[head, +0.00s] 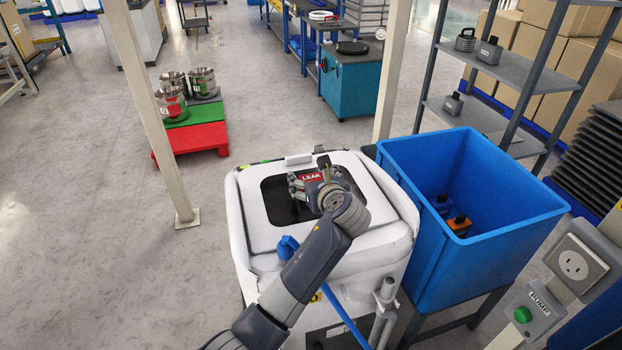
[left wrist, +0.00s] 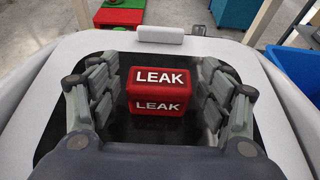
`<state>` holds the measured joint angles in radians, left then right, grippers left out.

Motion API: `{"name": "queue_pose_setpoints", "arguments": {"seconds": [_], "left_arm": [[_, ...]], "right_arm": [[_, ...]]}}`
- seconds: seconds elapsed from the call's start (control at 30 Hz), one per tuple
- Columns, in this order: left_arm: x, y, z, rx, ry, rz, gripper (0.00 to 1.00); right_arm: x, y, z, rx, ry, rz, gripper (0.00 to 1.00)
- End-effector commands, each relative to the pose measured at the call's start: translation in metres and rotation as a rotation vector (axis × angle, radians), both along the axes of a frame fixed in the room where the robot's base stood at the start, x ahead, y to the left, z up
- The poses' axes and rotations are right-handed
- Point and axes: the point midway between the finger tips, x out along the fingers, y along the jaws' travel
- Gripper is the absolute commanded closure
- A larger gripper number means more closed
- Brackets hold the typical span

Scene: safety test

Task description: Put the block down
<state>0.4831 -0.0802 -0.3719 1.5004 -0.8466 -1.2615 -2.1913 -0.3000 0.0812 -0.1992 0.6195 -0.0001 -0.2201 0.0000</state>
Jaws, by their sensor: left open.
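A red block (left wrist: 158,91) with the word LEAK in white on two faces sits on the dark panel on top of a white machine in the left wrist view. In the head view the block (head: 311,177) shows partly, with my wrist in front of it. My left gripper (left wrist: 158,100) is open, with one finger on each side of the block and a gap on both sides. In the head view my left gripper (head: 313,184) is over the dark panel (head: 281,209). My right gripper is not in view.
The white machine (head: 262,232) stands beside a blue bin (head: 428,220) holding a few small items. A post (head: 150,110) rises to the left. A grey shelf (head: 490,121) stands behind the bin. Red and green platforms (head: 190,140) with metal pots stand at the back left.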

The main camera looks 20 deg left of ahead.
Motion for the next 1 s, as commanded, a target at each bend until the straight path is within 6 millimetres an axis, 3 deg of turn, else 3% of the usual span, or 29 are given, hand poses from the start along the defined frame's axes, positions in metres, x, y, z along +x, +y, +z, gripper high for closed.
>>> {"name": "queue_pose_setpoints", "arguments": {"seconds": [0.3, 0.5, 1.0], "left_arm": [[-0.052, -0.036, 0.026, -0.004, -0.002, -0.003, 0.28], [-0.075, -0.051, 0.037, -0.001, -0.001, -0.001, 0.28], [-0.082, -0.055, 0.041, -0.001, -0.001, 0.000, 0.28]], "right_arm": [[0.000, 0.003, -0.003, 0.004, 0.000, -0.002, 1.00], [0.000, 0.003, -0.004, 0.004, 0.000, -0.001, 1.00], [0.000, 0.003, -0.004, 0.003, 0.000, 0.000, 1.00]]}}
